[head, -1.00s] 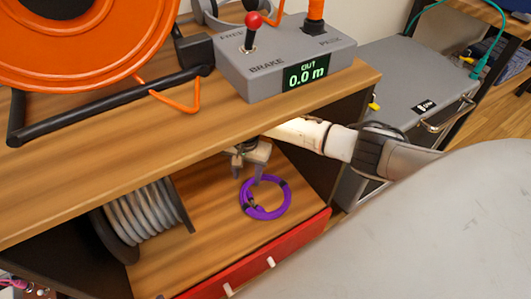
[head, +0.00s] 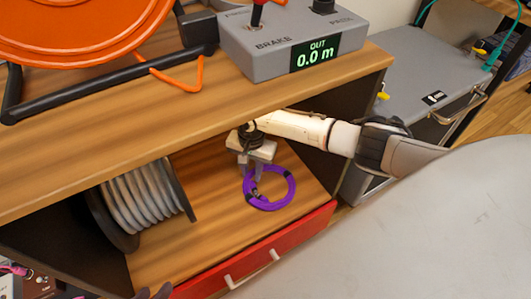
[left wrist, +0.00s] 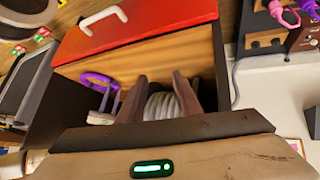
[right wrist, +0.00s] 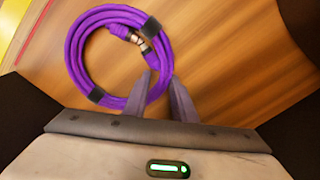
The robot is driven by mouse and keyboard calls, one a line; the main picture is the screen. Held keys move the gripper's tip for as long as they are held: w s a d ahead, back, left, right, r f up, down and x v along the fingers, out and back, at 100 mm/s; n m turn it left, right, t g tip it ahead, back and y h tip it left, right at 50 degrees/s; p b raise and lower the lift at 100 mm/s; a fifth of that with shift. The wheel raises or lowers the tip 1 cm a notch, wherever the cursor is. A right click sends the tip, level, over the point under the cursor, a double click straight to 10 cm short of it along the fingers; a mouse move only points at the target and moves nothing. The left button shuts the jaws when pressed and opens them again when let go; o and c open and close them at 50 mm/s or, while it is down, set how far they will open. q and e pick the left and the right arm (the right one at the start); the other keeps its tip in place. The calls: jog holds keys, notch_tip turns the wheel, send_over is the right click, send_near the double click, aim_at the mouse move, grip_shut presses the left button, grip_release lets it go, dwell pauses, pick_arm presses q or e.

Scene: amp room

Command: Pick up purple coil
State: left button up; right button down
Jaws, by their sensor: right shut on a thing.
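The purple coil (head: 268,206) is a ring of cable with black bands and metal connector ends. It lies on or just above the wooden lower shelf; I cannot tell which. My right gripper (head: 252,176) reaches down over the coil's left side in the head view. In the right wrist view, the right gripper (right wrist: 161,80) is shut on the right edge of the purple coil (right wrist: 77,62). My left gripper (head: 153,293) barely shows at the bottom edge of the head view. In the left wrist view, the left gripper (left wrist: 160,83) is open and empty, outside the shelf.
A grey cable spool (head: 142,200) stands on the lower shelf (head: 210,225), left of the coil. The wooden upper shelf (head: 130,110) overhangs my right arm and carries an orange reel (head: 75,40) and a grey control box (head: 270,60). A red drawer front (head: 300,240) borders the lower shelf.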

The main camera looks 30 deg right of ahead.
jog(key=shift+r, duration=0.15)
